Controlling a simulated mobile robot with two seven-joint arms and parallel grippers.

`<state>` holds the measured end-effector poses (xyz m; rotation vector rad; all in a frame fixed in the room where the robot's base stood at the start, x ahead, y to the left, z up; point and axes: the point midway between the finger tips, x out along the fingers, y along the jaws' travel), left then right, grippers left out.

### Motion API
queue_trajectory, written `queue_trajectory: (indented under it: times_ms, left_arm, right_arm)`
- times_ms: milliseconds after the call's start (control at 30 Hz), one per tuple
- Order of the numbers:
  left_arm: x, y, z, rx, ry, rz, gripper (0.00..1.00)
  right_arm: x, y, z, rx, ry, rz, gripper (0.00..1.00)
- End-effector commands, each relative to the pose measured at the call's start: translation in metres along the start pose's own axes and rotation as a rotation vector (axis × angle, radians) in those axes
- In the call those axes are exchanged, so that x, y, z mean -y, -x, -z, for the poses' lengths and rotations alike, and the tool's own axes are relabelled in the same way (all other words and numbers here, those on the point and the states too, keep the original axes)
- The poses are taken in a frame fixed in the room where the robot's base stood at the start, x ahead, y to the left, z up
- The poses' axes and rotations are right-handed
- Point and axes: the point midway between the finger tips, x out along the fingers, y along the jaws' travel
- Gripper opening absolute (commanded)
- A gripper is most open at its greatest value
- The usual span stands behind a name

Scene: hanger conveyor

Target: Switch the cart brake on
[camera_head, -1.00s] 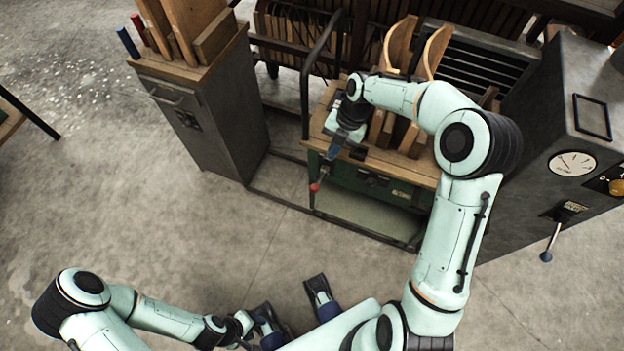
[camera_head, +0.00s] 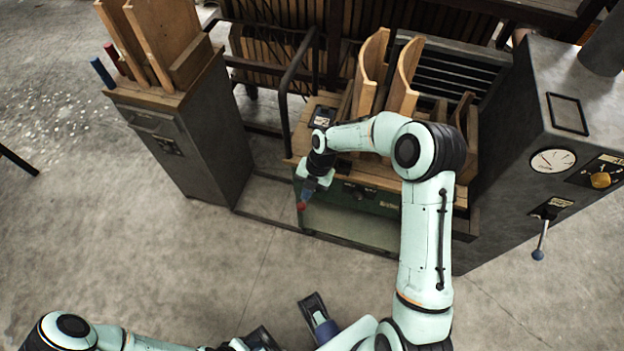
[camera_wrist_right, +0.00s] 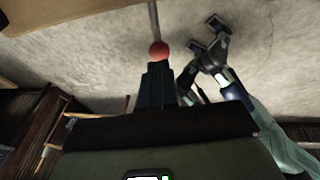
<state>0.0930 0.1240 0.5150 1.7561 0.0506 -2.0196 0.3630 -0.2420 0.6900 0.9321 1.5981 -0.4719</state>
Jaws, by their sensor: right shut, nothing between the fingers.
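The cart (camera_head: 377,203) has a dark green front, a wooden top and a black push handle. A brake lever with a red ball knob (camera_head: 301,206) sits at its front left corner. The knob also shows in the wrist view (camera_wrist_right: 159,49), just beyond the fingertips. My right gripper (camera_head: 309,188) points down at the knob, its fingers shut with nothing between them. My left gripper (camera_head: 258,341) is at the bottom edge, partly cut off and far from the cart.
Curved wooden pieces (camera_head: 402,80) stand on the cart. A grey cabinet (camera_head: 208,140) with boards on top is left of it. A grey machine (camera_head: 560,110) with a gauge and a blue-knobbed lever (camera_head: 540,242) is at right. The floor in front is clear.

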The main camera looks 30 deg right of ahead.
Motion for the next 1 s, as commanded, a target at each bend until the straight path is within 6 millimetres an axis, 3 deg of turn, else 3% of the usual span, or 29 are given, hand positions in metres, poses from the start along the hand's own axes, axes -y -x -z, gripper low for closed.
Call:
queue_trajectory:
  times_ms: [233,767,1000]
  left_arm:
    - [0.0,-0.002,0.001,-0.003,-0.001,-0.001,0.48]
    - [0.0,-0.003,0.001,-0.004,-0.001,-0.001,0.48]
    - [0.002,-0.012,0.006,-0.015,-0.001,-0.004,0.48]
  right_arm:
    - [0.0,-0.025,0.0,0.0,0.0,0.0,0.0]
    - [0.0,-0.029,0.0,0.011,0.003,0.0,0.0]
    - [0.002,-0.037,-0.001,0.094,0.021,0.001,0.0]
